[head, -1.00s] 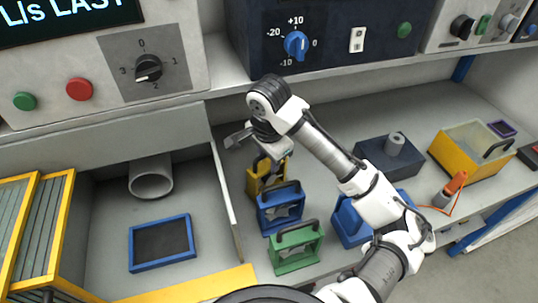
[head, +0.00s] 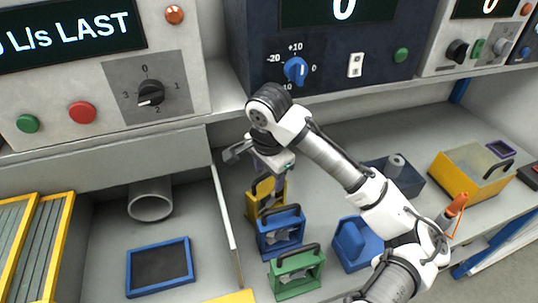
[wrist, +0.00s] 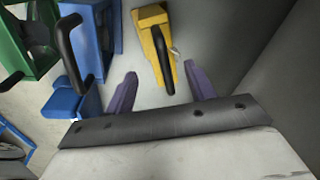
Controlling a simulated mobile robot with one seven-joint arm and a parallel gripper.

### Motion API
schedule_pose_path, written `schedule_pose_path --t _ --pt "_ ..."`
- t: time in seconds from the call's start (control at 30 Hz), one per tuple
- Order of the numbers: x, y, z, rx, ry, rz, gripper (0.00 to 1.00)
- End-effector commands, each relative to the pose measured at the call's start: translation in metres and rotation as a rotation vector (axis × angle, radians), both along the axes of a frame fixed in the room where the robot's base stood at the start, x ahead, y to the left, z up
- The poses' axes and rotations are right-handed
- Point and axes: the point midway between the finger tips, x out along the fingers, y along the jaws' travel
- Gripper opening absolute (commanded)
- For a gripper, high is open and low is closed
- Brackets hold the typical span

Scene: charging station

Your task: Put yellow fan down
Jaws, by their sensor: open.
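The yellow fan (head: 251,207) stands on the grey bench surface, behind the blue fan (head: 281,232) in the head view. In the wrist view the yellow fan (wrist: 150,22) is near the top middle, with its black handle (wrist: 163,60) reaching toward the gap between my fingers. My gripper (head: 266,200) is above and close to the yellow fan, pointing down. Its two purple fingers are spread apart in the wrist view (wrist: 161,72), with nothing gripped between them. My wrist and fingers partly hide the yellow fan in the head view.
The green fan (head: 297,273) stands in front of the blue one. A blue object (head: 357,245) stands to the right. A low partition (head: 226,220) is to the left, with a blue-framed tray (head: 160,266) beyond it. A yellow box (head: 468,180) is at far right.

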Motion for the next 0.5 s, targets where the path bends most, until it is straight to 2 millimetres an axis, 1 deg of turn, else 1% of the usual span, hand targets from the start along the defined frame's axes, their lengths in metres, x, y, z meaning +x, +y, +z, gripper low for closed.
schedule_pose_path --t 0.03,0.1,0.3,0.4,0.5 --pt "-0.001 0.000 0.011 -0.005 -0.005 -0.001 0.54" --pt "-0.003 -0.001 0.025 -0.005 -0.005 -0.001 0.54" --pt "-0.009 0.000 0.060 -0.003 -0.004 -0.001 0.54" --pt "-0.010 0.000 0.072 -0.002 -0.003 -0.002 0.54" --pt "-0.012 0.000 0.080 -0.001 -0.001 -0.001 0.54"
